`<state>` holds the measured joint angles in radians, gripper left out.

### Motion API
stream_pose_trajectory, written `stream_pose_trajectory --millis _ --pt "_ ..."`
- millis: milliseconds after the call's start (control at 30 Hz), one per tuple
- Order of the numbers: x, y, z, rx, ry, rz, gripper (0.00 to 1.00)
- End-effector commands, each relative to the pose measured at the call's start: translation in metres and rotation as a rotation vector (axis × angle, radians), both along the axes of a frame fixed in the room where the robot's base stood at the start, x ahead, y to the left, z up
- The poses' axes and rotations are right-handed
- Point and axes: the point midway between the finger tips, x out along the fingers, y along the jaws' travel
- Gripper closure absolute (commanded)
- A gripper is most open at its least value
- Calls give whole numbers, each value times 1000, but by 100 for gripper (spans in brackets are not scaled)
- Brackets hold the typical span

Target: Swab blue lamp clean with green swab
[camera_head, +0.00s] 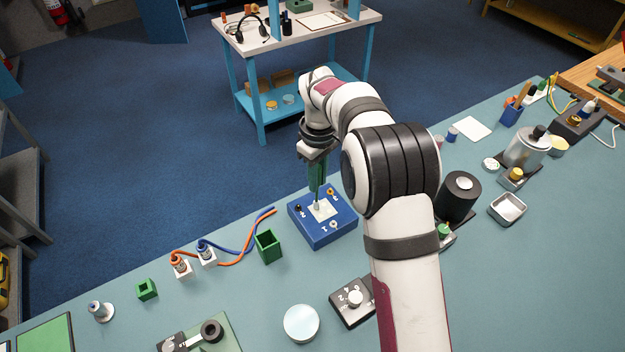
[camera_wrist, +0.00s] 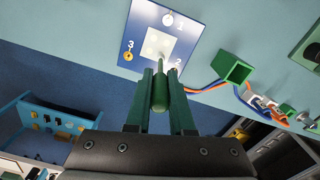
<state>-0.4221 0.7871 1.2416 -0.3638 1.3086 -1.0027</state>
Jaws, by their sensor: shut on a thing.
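My gripper (camera_head: 317,165) is shut on the green swab (camera_head: 316,178) and holds it upright, tip down. The swab's handle also shows between the fingers in the wrist view (camera_wrist: 160,94). Its thin tip is over the pale, mottled square (camera_head: 322,210) on top of a blue box (camera_head: 328,236); I cannot tell whether it touches. The square lies past the tip in the wrist view (camera_wrist: 157,44). Small studs numbered 1, 2 and 3 surround the square. No part is plainly marked as the blue lamp, so I cannot tell whether this box is it.
An open green holder (camera_head: 268,246) stands left of the box, beside orange and blue cables (camera_head: 232,252) running to two white blocks. A dial box (camera_head: 353,300) and a pale round disc (camera_head: 301,323) lie nearer. My arm hides part of the bench right of the box.

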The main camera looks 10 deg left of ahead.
Motion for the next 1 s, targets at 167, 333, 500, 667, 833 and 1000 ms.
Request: stream_pose_trajectory --millis 167,333,500,667,833,1000 --pt "9 -14 -1 -4 0 -2 100" --pt "15 -21 0 -4 1 -1 100" --pt "23 -28 1 -3 1 -1 100" --pt "28 -33 2 -2 0 0 100" --pt "28 -33 2 -2 0 0 100" --pt "28 -33 16 -2 -1 0 100"
